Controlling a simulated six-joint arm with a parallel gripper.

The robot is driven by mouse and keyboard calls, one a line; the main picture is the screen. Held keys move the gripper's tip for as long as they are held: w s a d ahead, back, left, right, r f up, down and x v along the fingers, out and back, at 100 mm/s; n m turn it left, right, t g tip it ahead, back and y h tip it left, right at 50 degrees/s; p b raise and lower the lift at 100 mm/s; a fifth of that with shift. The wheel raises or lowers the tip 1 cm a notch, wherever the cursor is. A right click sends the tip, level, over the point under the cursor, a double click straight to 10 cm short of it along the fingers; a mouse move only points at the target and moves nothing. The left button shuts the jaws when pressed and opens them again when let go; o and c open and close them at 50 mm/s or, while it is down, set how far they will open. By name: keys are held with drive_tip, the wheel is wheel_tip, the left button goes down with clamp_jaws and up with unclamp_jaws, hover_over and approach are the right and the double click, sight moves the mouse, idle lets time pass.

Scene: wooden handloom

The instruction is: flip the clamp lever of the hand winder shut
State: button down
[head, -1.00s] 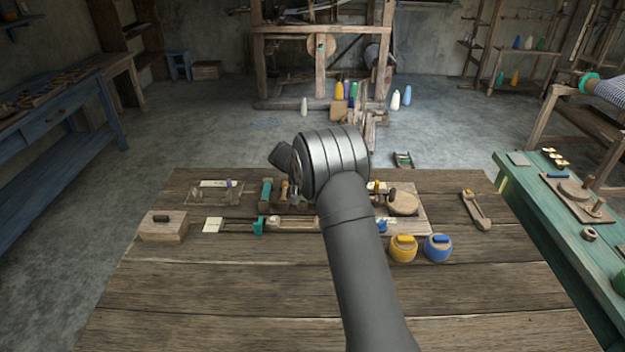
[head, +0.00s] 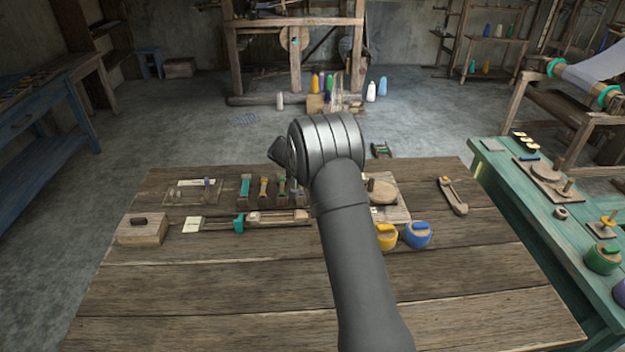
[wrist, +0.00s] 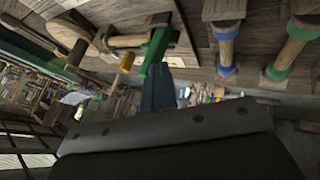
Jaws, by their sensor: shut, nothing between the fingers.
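In the head view, the board with a round wooden disc (head: 382,191), which looks like the hand winder, is at the back right of the table, partly hidden by my arm. Its clamp lever cannot be made out there. In the wrist view, my gripper (wrist: 160,88) is shut and empty, with dark narrow fingers. A green bar (wrist: 154,50) is just beyond the fingertips, beside a yellow-topped peg (wrist: 126,62) and wooden parts. I cannot tell whether this bar is the clamp lever, or whether the fingers touch it. My gripper is hidden in the head view.
A green bench (head: 535,235) stands at the right. The table's front is clear.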

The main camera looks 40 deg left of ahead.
drive_tip(key=shift+w+d+r, duration=0.15)
drive_tip(key=shift+w+d, duration=0.2)
drive_tip(key=shift+w, duration=0.05)
drive_tip(key=shift+a, duration=0.1)
drive_tip(key=shift+s+a+f, duration=0.4)
drive_tip(key=shift+s+a, duration=0.15)
drive_tip(key=shift+s, duration=0.1)
drive_tip(key=s+a, duration=0.2)
drive_tip(key=s, duration=0.1)
drive_tip(key=shift+a+r, duration=0.3)
drive_tip(key=shift+a, duration=0.05)
drive_tip(key=v, duration=0.9)
drive_tip(key=shift+w+d+r, duration=0.15)
drive_tip(key=shift+d+r, duration=0.15)
drive_tip(key=shift+r, duration=0.05)
